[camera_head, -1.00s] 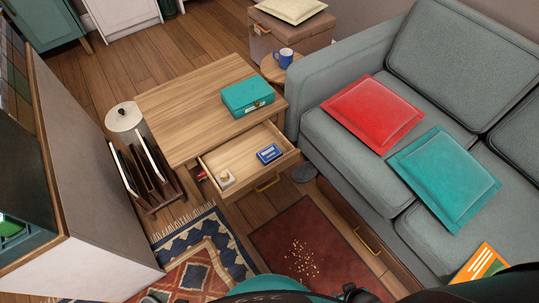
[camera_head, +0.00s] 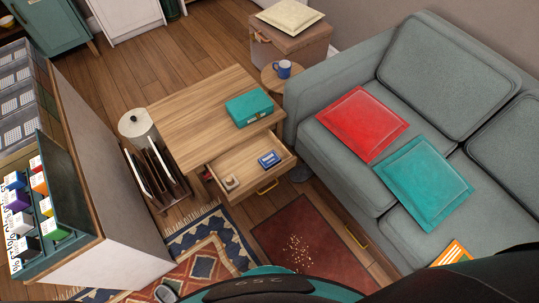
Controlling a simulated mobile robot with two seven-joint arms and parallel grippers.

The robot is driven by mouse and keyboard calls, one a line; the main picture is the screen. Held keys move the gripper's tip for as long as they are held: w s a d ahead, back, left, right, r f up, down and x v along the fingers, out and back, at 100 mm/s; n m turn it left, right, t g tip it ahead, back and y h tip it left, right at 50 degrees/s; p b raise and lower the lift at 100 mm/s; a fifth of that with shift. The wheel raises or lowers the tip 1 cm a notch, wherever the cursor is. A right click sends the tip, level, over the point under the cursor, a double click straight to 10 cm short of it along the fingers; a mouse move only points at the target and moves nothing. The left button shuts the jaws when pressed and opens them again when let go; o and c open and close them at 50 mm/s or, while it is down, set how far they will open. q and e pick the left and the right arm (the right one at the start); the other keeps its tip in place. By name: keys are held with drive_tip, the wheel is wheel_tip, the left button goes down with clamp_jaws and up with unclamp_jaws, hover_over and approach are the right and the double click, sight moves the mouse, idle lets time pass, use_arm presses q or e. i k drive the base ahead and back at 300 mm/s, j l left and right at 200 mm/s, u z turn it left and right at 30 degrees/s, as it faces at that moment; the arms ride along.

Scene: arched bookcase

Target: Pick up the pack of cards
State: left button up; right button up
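A small blue pack (camera_head: 269,159), which looks like the pack of cards, lies flat in the open drawer (camera_head: 240,166) of the wooden table (camera_head: 190,110). It is near the drawer's right side. A small pale object (camera_head: 230,182) lies at the drawer's left front, with a bit of red near it. A teal box (camera_head: 249,107) stands on the table top above the drawer. Neither of my grippers is in view; only dark and teal parts of my body show at the bottom edge.
A grey sofa (camera_head: 345,176) with red (camera_head: 362,124) and teal (camera_head: 425,182) cushions stands right of the table. A magazine rack (camera_head: 160,180) stands left. A dark red mat (camera_head: 310,240) with scattered crumbs lies on the floor before the drawer. A bookcase (camera_head: 110,170) is at left.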

sight(271, 159)
drive_tip(key=i+z, duration=0.35)
drive_tip(key=i+j+z, duration=0.1)
drive_tip(key=i+z, duration=0.3)
drive_tip(key=i, duration=0.1)
